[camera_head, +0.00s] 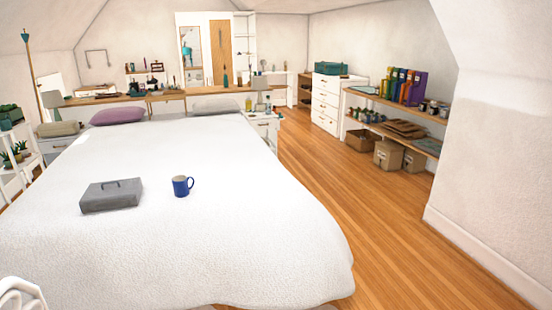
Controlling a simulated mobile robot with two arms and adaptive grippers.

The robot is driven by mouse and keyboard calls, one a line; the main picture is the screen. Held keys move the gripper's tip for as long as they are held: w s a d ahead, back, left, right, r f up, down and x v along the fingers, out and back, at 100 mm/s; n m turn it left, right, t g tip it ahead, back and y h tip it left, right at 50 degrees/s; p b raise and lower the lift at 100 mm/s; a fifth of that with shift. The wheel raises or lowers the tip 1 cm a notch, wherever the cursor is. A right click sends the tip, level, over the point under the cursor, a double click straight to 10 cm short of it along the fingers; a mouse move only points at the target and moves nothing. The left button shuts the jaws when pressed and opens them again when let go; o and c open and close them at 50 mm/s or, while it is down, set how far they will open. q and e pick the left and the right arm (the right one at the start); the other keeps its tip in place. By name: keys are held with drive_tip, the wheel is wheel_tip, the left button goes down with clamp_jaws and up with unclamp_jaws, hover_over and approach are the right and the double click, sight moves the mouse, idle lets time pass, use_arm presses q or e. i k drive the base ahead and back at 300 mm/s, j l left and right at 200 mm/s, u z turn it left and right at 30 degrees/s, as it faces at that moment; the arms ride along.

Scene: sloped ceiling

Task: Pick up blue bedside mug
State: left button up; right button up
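The blue mug (181,186) stands upright on the white bed (240,240), near the middle of the bedspread. Its handle points to the right, and the inside looks pale. A grey flat box (111,196) with a handle on its lid lies on the bed to the left of the mug, with a gap between them. Neither of my grippers can be made out in the head view.
A white curved object (21,294) is cut off at the bottom left corner. Wooden floor (400,230) is clear right of the bed. Shelves (408,112) with binders and boxes line the right wall. A bedside table (264,121) stands at the bed's far right.

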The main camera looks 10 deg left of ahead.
sight(181, 184)
drive_tip(key=i+j+u, duration=0.35)
drive_tip(key=i+u, duration=0.15)
drive_tip(key=i, duration=0.4)
drive_tip(key=i+u, duration=0.45)
drive_tip(key=i, duration=0.45)
